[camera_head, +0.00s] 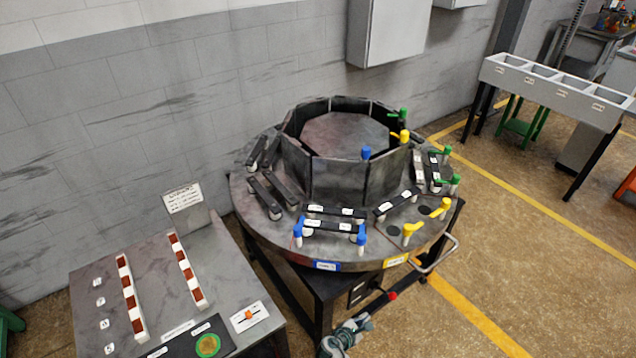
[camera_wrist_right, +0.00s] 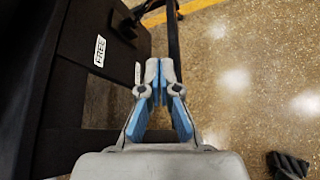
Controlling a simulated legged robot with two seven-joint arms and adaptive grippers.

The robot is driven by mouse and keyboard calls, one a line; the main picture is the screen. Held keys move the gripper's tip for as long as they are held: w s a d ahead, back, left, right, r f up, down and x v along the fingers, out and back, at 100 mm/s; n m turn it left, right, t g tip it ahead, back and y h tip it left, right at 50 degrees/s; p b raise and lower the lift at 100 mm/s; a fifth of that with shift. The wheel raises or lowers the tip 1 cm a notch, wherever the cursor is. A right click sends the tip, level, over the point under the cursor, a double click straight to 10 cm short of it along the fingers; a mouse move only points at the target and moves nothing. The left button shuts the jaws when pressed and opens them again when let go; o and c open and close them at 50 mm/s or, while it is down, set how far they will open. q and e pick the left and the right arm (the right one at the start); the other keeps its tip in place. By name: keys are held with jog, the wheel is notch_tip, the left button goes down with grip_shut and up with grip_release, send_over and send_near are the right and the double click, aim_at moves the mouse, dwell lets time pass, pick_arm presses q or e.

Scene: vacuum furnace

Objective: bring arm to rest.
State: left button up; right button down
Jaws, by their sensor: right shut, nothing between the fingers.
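My right gripper (camera_head: 346,335) shows at the bottom edge of the head view, in front of the furnace's dark stand and low beside it. In the wrist view the right gripper (camera_wrist_right: 160,70) has its blue-padded fingers shut with nothing between them. The fingers point along the black stand (camera_wrist_right: 60,90) with its "FREE" label, over the speckled floor. My left gripper is in neither view.
The round vacuum furnace (camera_head: 335,265) carries blue, yellow and green handles. A control table (camera_head: 90,275) with a green button stands at front left. A white compartment bin (camera_head: 556,90) is at the right. Open floor (camera_head: 520,270) lies right of the furnace.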

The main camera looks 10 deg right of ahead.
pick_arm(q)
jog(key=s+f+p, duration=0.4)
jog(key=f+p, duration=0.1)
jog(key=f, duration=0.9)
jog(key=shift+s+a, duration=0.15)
pick_arm(e)
jog(key=s+a+f+m+g+y, duration=0.1)
jog(key=s+f+m, duration=0.4)
jog(key=s, duration=0.6)
jog(key=s+a+f+m+g+y, duration=0.2)
jog(key=s+f+m+y, duration=0.3)
jog(key=s, duration=0.7)
jog(key=s+a+f+m+g+y, duration=0.2)
jog(key=s+f+m+y, duration=0.2)
jog(key=s+m, duration=0.3)
jog(key=shift+s+f+g, duration=0.4)
jog(key=shift+s+f, duration=0.5)
jog(key=shift+s, duration=1.35)
